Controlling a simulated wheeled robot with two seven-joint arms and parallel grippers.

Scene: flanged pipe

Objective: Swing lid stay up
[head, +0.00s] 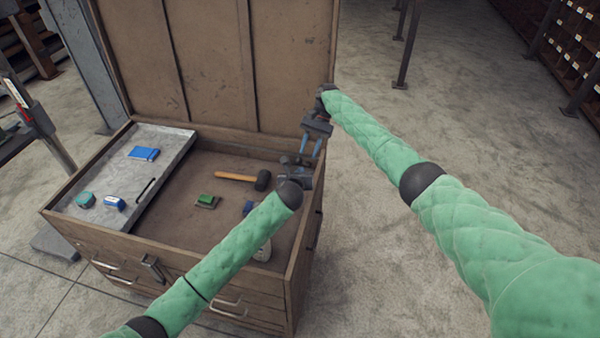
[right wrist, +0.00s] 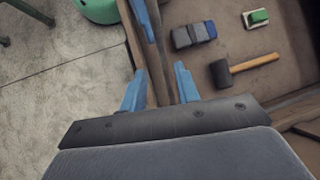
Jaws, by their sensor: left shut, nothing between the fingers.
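The brown chest (head: 165,233) has its lid (head: 215,60) standing open at the back. I cannot make out the lid stay; both grippers crowd the chest's right side. My right gripper (head: 310,148) is above the chest's right rim, its blue fingers pointing down. My left gripper (head: 300,168) is shut and empty at the right rim, close below the right one and partly hidden. A blue finger (right wrist: 147,20) shows at the top of the right wrist view.
A grey tray (head: 77,207) spans the chest's left side, with a blue box (head: 144,153) and smaller items on it. A mallet (head: 240,178) and a green block (head: 206,200) lie on the chest floor. Open concrete floor (head: 375,240) lies right of the chest.

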